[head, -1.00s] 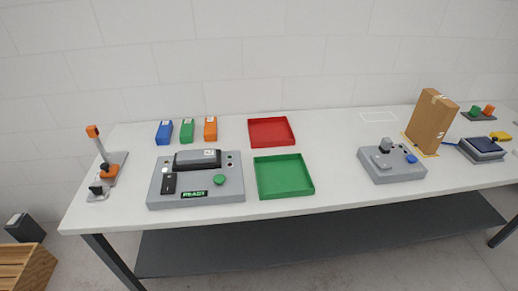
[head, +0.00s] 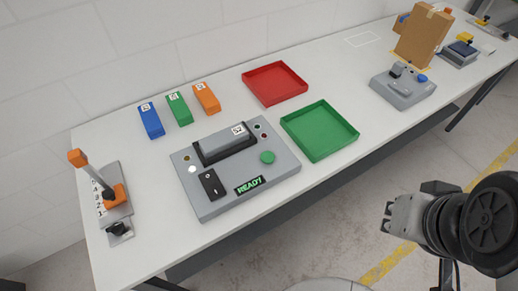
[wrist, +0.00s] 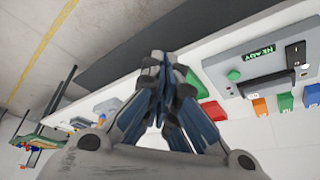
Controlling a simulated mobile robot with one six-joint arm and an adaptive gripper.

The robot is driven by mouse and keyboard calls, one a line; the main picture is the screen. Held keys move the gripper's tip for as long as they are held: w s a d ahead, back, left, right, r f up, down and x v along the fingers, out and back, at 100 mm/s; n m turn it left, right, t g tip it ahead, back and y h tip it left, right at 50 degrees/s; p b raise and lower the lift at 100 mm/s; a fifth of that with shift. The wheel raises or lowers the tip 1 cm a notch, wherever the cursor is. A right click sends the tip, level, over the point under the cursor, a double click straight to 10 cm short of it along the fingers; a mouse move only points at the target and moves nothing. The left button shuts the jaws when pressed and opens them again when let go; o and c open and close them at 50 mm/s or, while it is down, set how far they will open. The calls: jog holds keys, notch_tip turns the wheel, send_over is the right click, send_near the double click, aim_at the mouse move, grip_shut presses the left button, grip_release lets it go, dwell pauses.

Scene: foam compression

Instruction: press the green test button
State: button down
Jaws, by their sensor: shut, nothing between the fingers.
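The green test button (head: 267,157) is a round dome on the front right of the grey test box (head: 215,206). A small display (head: 250,185) beside it reads READY in green. A grey block with a white label sits in the box's dark slot. In the wrist view the green button (wrist: 234,75) and the READY display (wrist: 258,59) show at upper right. My gripper (wrist: 163,62) is shut and empty, with its fingertips apart from the button and in front of the table edge. In the head view my arm is at lower right, off the table.
A green tray (head: 313,150) stands right of the test box, and a red tray (head: 262,93) behind it. Blue (head: 151,121), green (head: 178,109) and orange (head: 206,97) blocks stand behind the box. A lever fixture (head: 112,200) is at left. A second grey device (head: 402,92) and cardboard box (head: 423,40) stand farther right.

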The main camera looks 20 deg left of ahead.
jog(key=w+a+r+t+p, duration=0.15)
jog(key=w+p, duration=0.35)
jog(key=w, duration=0.7)
jog(key=w+a+f+n+t+y+p, duration=0.1)
jog(key=w+a+f+p, duration=0.25)
jog(key=w+a, duration=0.55)
jog(key=n+g+y+p, duration=0.1)
jog(key=g+y+p, duration=0.1)
jog(key=y+p, duration=0.4)
send_over(271, 155)
notch_tip(271, 155, down, 8)
jog(key=shift+s+y+b, duration=0.1)
jog(key=shift+y+b, duration=0.2)
jog(key=shift+b, duration=0.05)
jog(key=shift+f, duration=0.1)
notch_tip(271, 155, down, 8)
jog(key=b, duration=0.7)
jog(key=shift+r, duration=0.2)
jog(key=shift+f+b, duration=0.5)
